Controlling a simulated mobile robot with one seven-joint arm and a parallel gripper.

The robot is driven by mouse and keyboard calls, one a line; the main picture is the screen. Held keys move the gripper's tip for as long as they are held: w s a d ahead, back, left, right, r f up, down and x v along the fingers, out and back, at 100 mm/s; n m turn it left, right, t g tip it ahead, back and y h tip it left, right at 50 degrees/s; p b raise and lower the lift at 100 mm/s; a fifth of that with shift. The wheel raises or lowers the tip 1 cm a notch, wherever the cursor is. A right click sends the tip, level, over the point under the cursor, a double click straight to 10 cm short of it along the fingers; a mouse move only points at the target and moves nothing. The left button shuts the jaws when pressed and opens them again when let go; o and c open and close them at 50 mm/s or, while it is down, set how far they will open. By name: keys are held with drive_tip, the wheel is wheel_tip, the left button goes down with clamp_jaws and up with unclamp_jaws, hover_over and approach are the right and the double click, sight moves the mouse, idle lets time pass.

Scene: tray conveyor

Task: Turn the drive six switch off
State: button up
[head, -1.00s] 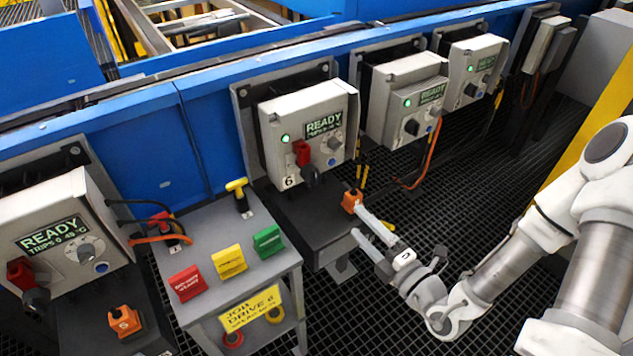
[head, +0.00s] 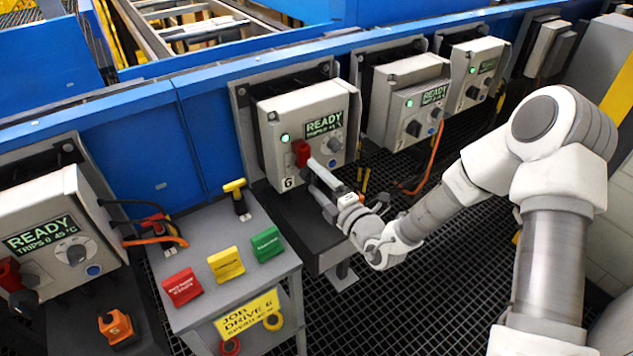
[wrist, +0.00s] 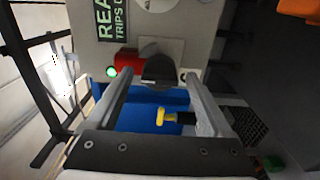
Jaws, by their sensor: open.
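The drive six box (head: 296,118) is pale grey, marked 6, with a lit green lamp and a READY display. Its switch shows a red part (head: 301,152) in the head view; the black handle below is mostly hidden by my gripper (head: 313,176). In the wrist view the black handle (wrist: 160,70) lies between the tips of my open fingers, with the red part (wrist: 127,62) beside it to the left. Whether a finger touches the handle I cannot tell.
A grey cart (head: 205,315) with red, yellow and green blocks and a JOB DRIVE 6 sign stands left of the gripper. Other drive boxes (head: 405,85) line the blue conveyor side. Dark grating is open below.

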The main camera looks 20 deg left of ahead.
drive_tip(key=shift+w+a, duration=0.1)
clamp_jaws()
idle(0.4)
